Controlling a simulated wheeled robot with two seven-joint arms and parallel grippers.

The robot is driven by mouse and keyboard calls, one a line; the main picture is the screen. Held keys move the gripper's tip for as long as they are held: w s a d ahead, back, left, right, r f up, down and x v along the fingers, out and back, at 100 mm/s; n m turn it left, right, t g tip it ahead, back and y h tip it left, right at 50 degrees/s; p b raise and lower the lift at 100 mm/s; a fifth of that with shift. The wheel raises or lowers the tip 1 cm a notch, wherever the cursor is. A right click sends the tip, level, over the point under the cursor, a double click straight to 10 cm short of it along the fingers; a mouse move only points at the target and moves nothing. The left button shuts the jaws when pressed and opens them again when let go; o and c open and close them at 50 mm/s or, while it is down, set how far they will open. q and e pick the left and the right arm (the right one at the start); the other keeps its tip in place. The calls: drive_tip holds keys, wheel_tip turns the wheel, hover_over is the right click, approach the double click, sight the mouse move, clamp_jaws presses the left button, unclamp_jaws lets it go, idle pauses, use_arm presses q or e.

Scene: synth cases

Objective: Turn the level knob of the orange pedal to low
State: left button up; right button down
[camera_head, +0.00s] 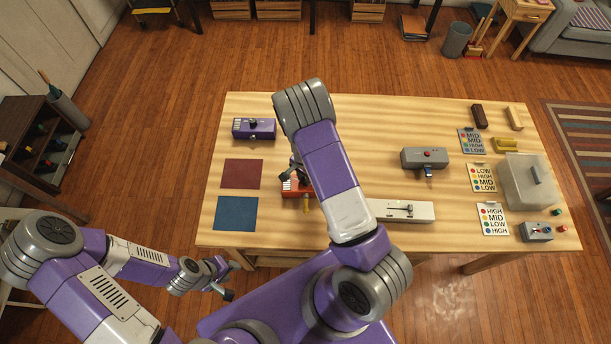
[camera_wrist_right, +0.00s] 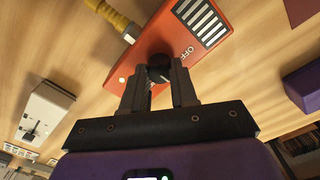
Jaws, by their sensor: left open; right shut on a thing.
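The orange pedal (camera_head: 288,192) lies on the wooden table, partly hidden behind my right arm in the head view. In the right wrist view the orange pedal (camera_wrist_right: 205,15) shows a striped white panel, the word OFF and a yellow plug (camera_wrist_right: 113,18). My right gripper (camera_wrist_right: 160,82) is shut on the pedal's dark round knob (camera_wrist_right: 158,62), one finger on each side. The knob's pointer and any low mark are not readable. My left gripper (camera_head: 222,278) is open and empty, in front of the table's near left edge.
A purple box (camera_head: 254,135) stands behind the pedal; a red mat (camera_head: 242,174) and a blue mat (camera_head: 236,214) lie left. A white slider box (camera_head: 405,211), grey box (camera_head: 424,158), several cards and a clear bin (camera_head: 520,182) are right.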

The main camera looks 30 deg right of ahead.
drive_tip(key=shift+s+a, duration=0.1)
idle(0.3)
drive_tip(key=c, duration=0.9)
unclamp_jaws()
drive_tip(key=shift+o, duration=0.2)
wheel_tip(320, 180, up, 8)
drive_tip(key=shift+f+p, duration=0.25)
drive_tip(key=shift+p, duration=0.3)
